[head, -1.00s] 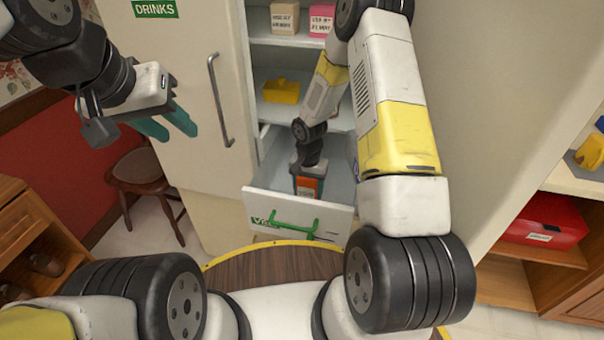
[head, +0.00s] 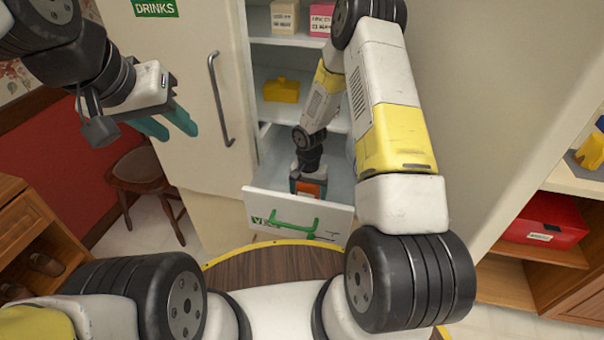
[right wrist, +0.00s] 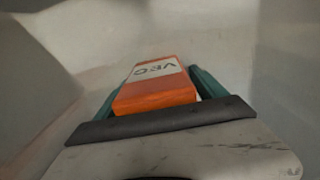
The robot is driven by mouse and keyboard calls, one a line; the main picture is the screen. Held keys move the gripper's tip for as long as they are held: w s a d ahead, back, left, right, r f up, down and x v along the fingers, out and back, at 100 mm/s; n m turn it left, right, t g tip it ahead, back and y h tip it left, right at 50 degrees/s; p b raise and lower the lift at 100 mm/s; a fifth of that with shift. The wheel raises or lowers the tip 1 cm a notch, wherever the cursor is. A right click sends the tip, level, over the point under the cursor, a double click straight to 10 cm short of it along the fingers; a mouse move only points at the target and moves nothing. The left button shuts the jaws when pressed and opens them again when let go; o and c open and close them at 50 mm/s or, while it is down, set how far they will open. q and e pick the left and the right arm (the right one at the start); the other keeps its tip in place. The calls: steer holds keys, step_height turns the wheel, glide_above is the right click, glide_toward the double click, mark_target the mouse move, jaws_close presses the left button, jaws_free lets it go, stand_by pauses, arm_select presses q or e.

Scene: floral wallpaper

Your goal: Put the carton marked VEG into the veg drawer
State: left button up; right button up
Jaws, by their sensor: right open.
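The orange carton (head: 311,188) with a white VEG label sits low inside the pulled-out veg drawer (head: 335,213). The carton (right wrist: 155,90) also shows in the right wrist view, lying between the teal fingers. My right gripper (head: 308,178) reaches down into the drawer and is open around the carton, with one finger on each side. Whether the fingers touch it, I cannot tell. The drawer's front has a green handle and a partly covered V label. My left gripper (head: 172,126) is open and empty in front of the DRINKS door.
The fridge shelf above the drawer holds a yellow block (head: 282,90). A beige carton (head: 284,17) and a pink carton (head: 321,18) stand on the higher shelf. A round wooden table (head: 270,268) lies in front of the drawer. A red box (head: 545,222) is on the right shelf.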

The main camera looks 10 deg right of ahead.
step_height(320, 180, up, 12)
steer(key=shift+r, duration=0.1)
stand_by(1.4)
